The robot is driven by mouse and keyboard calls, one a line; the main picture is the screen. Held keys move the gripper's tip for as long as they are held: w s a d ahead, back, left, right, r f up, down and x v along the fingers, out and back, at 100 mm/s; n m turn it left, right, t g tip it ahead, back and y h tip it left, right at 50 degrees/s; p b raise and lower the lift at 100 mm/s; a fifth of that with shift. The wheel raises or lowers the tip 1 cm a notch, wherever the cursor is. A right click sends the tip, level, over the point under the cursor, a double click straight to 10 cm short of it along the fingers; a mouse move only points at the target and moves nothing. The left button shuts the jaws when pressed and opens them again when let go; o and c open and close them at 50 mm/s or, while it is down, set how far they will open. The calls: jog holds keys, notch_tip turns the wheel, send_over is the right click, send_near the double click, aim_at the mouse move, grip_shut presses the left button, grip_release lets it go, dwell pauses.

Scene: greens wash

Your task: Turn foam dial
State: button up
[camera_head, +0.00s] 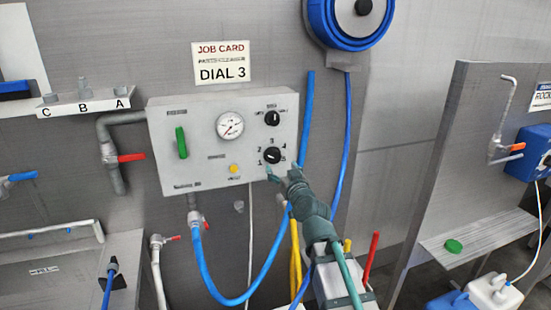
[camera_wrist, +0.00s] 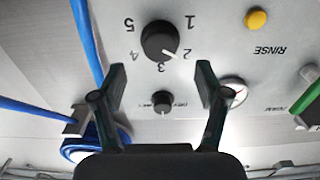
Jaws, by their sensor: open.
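The foam dial, a black round knob (camera_head: 272,155) with numbers 1 to 5 around it, sits at the lower right of the grey control panel (camera_head: 190,115). In the wrist view the dial (camera_wrist: 160,40) appears upside down, and its white pointer mark lies close to the 2. A job card (camera_head: 221,63) above the panel reads DIAL 3. My gripper (camera_head: 283,173) is open and empty, just below and in front of the dial. In the wrist view its two fingers (camera_wrist: 160,80) stand apart, with the dial beyond the tips, apart from them.
A second, smaller black knob (camera_head: 272,118) sits above the dial. A gauge (camera_head: 230,125), a yellow button (camera_head: 234,169) and a green handle (camera_head: 181,143) are on the same panel. A blue hose (camera_head: 307,110) hangs close to the panel's right edge.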

aim_at(274, 159)
jog(key=p+x, duration=0.1)
jog(key=x, duration=0.6)
jog(key=shift+w+p, duration=0.1)
jog(key=shift+p, duration=0.25)
jog(key=c, duration=1.2)
jog(key=shift+o, duration=0.2)
jog(key=shift+m, duration=0.4)
jog(key=m, duration=0.5)
jog(key=shift+a+b, duration=0.1)
jog(key=shift+b, duration=0.2)
jog(key=m+p, duration=0.1)
jog(key=m, duration=0.5)
